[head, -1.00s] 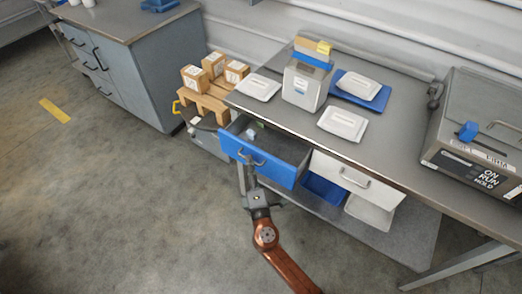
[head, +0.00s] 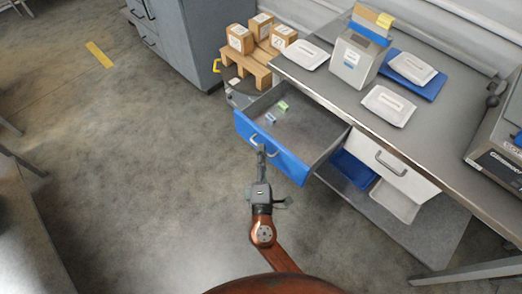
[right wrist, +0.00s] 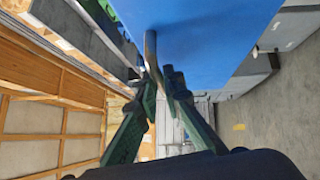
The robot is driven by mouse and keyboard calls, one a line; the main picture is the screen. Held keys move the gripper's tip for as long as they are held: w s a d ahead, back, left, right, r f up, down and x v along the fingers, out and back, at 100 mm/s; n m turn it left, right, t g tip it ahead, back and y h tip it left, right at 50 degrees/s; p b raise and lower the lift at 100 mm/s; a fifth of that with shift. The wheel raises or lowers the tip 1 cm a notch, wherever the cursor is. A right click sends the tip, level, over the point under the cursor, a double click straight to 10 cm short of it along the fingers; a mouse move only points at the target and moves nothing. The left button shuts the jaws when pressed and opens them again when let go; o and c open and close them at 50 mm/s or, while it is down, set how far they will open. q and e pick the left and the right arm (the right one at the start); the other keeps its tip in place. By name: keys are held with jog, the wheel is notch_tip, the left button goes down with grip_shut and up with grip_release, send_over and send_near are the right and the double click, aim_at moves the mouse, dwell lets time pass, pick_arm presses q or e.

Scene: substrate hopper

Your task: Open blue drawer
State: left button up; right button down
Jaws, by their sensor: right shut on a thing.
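The blue drawer (head: 290,160) hangs under the workbench, pulled well out. Its grey interior shows, with a few small green and pale blue items (head: 276,112) inside. My right gripper (head: 261,152) is at the grey handle (head: 268,145) on its front. In the right wrist view, the gripper's dark green fingers (right wrist: 161,76) close around the lower end of the upright grey handle (right wrist: 151,48). The blue drawer front (right wrist: 205,35) fills the top of that view. My left gripper is not in view.
A white drawer (head: 390,168) is right of the blue one, with blue (head: 354,170) and white (head: 394,201) bins below. The workbench (head: 345,103) carries white packs and a container. Boxes on a wooden pallet (head: 250,68) stand left. The floor before the drawer is clear.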

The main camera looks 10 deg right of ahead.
jog(key=c, duration=2.3)
grip_release()
jog(key=shift+o, duration=1.3)
jog(key=v, duration=1.2)
jog(key=shift+f, duration=0.1)
